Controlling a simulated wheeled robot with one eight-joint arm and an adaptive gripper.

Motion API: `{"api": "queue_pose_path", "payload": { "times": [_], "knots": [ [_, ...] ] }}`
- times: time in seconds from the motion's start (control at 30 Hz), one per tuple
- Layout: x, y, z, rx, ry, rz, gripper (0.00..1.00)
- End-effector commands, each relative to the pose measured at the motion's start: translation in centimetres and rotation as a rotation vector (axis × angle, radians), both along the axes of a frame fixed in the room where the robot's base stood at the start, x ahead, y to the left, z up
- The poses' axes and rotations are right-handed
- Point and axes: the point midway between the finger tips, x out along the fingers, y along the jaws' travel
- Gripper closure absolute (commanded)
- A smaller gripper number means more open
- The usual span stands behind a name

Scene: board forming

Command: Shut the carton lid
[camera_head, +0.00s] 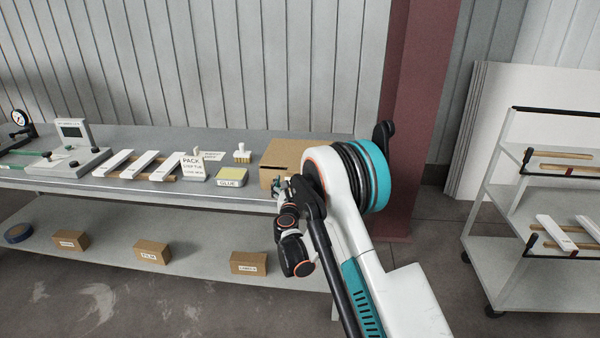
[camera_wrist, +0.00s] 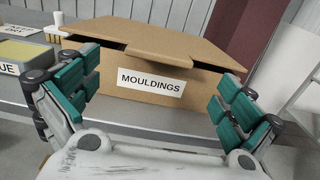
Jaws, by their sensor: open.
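A brown cardboard carton (camera_head: 291,152) stands on the bench, partly hidden behind my arm in the head view. In the wrist view the carton (camera_wrist: 199,95) faces me with a white label reading MOULDINGS. Its lid (camera_wrist: 150,39) lies over the top, tilted, with a dark gap between it and the carton walls. A flap at the lid's front edge sticks out over the front. My gripper (camera_wrist: 152,100) is open, its teal-padded fingers apart in front of the carton, with nothing between them.
White strips (camera_head: 140,164) lie farther left. Small boxes sit on the lower shelf (camera_head: 200,255). A red column (camera_head: 418,110) and a trolley (camera_head: 520,195) stand to the right.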

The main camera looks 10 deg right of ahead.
Motion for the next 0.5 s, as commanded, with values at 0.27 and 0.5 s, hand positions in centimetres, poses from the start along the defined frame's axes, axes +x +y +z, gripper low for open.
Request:
{"api": "queue_pose_path", "payload": {
  "times": [0.27, 0.5],
  "knots": [
    [5.2, -1.8, -0.2, 0.002, -0.001, -0.001, 0.00],
    [8.1, -2.7, -0.1, 0.002, -0.001, -0.001, 0.00]
  ]
}}
